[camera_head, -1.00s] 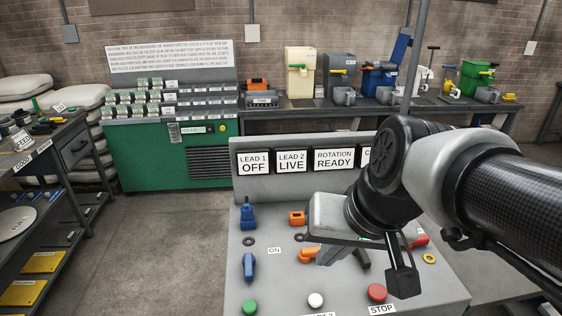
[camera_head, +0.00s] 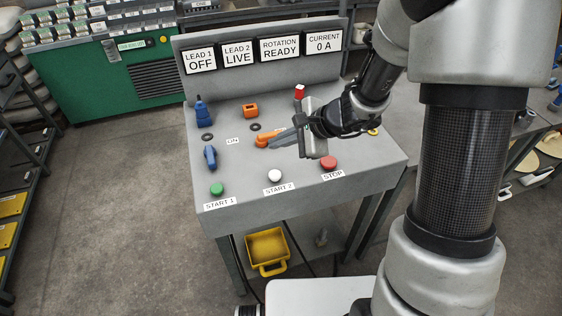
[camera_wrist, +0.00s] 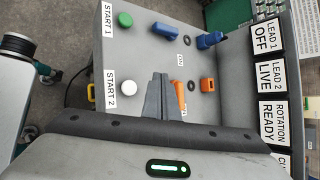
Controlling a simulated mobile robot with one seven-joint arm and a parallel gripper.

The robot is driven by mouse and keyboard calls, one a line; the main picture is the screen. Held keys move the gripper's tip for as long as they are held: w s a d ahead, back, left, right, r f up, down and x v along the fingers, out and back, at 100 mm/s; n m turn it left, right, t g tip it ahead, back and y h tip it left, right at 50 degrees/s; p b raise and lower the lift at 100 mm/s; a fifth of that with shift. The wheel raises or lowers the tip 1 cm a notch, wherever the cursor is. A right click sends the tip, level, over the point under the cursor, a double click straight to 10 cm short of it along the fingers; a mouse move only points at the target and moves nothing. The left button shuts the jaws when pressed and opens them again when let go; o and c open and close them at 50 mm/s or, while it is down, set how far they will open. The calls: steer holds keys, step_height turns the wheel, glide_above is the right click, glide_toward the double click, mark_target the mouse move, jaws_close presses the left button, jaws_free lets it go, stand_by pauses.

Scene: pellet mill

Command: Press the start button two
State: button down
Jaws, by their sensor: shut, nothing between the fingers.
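The start button two is a white round button (camera_head: 275,175) at the front of the grey sloped console (camera_head: 375,165), above a label reading START 2 (camera_head: 279,189). It also shows in the wrist view (camera_wrist: 129,88). My gripper (camera_head: 272,141) is over the console, behind the white button and beside an orange handle (camera_head: 264,138). Its fingers are together and empty. In the wrist view the shut fingers (camera_wrist: 158,80) lie to the right of the white button, apart from it. The orange handle is partly hidden by them there.
A green button (camera_head: 217,189) labelled START 1 and a red STOP button (camera_head: 329,162) flank the white one. Blue handles (camera_head: 210,157) stand at the left. Signs (camera_head: 199,59) read LEAD 1 OFF, LEAD 2 LIVE, ROTATION READY, CURRENT 0 A. A yellow bin (camera_head: 267,249) sits below.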

steer(key=shift+f, duration=0.15)
steer(key=b, duration=0.6)
glide_above(279, 176)
step_height(279, 176, down, 8)
steer(key=shift+w+r, duration=0.1)
steer(key=shift+f+b, duration=0.4)
steer(key=shift+b, duration=0.3)
steer(key=shift+f, duration=0.1)
stand_by(1.3)
steer(key=shift+f+b, duration=0.35)
steer(key=shift+b, duration=0.3)
steer(key=shift+f+b, duration=0.5)
steer(key=shift+b, duration=0.15)
stand_by(0.4)
steer(key=shift+r, duration=0.15)
steer(key=shift+r+p, duration=0.6)
steer(key=shift+r, duration=0.2)
